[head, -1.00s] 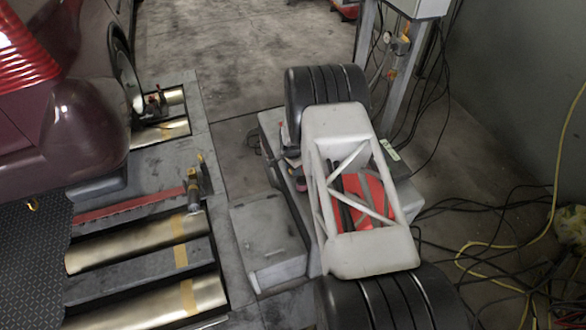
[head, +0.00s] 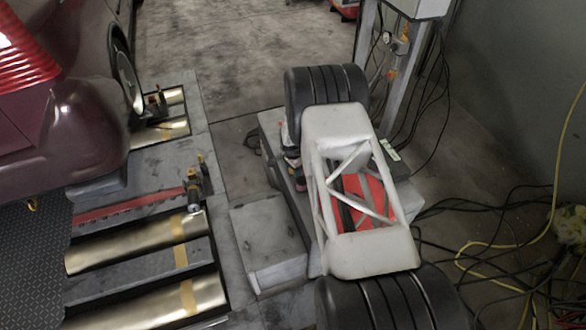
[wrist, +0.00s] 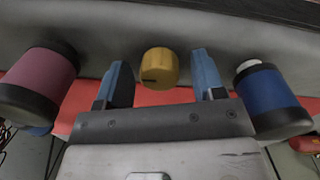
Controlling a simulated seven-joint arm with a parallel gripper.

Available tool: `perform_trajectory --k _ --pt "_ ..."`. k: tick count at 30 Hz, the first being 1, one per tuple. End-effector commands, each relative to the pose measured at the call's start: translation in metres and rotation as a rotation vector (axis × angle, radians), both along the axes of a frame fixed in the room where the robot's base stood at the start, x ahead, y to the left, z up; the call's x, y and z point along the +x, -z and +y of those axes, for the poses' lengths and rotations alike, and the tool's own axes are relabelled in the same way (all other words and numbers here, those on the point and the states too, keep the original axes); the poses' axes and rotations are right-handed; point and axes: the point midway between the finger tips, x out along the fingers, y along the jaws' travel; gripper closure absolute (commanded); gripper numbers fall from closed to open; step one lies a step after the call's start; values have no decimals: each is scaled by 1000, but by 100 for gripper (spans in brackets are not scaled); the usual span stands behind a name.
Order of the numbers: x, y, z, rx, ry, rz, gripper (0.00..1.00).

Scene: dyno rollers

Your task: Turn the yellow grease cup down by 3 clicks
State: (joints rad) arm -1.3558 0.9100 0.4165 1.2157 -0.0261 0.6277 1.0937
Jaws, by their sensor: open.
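The yellow grease cup (wrist: 160,67) is a short round knob with a dark mark on its face, in the upper middle of the wrist view. My gripper (wrist: 158,72) is open, with one blue-grey finger on each side of the cup. A visible gap separates the cup from each finger. A pink cup (wrist: 40,85) with black ends is at the left. A blue cup (wrist: 268,95) with black ends and a pale tip is at the right. In the head view my gripper and the yellow cup cannot be clearly made out.
A grey wall-like surface (wrist: 225,28) and a red band (wrist: 150,97) lie behind the cups. In the head view a dark red car (head: 75,135) stands at the left by brass rollers (head: 140,240). Black cables (head: 490,265) and a yellow hose (head: 480,245) lie at the right.

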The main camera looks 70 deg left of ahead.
Motion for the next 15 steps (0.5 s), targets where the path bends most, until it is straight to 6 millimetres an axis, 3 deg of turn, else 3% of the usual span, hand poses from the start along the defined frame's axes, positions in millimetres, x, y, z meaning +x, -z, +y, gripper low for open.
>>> perform_trajectory --k 8,15 --pt "0 -18 1 1 0 -1 37" --pt "0 -47 2 2 0 0 37"
